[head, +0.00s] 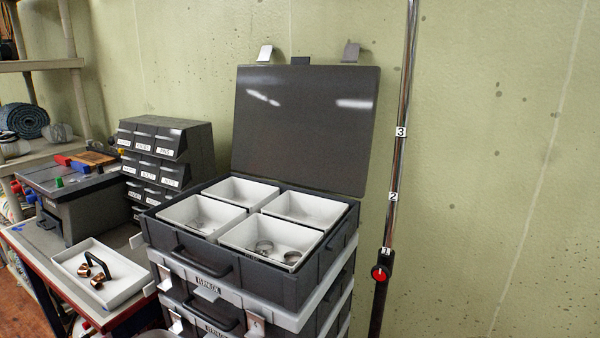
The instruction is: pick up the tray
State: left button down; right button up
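A white tray (122,290) lies on the bench at the lower left of the head view. It has a black arched handle, and copper-coloured pipe fittings (97,281) lie in it. Its right end is close to the stacked dark case; I cannot tell whether they touch. Several white bins (312,208) sit in the open dark case (180,262) to the right. The front right bin holds metal rings (264,246). Neither of my grippers is in view.
The case's raised lid (305,125) stands near the green wall. A drawer cabinet (165,140) and a grey toolbox (75,205) stand behind the tray. An upright metal pole (399,140) with number labels stands right of the case. The bench (40,243) shows some bare surface left of the tray.

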aim_at(124, 278)
jog(key=u, duration=1.25)
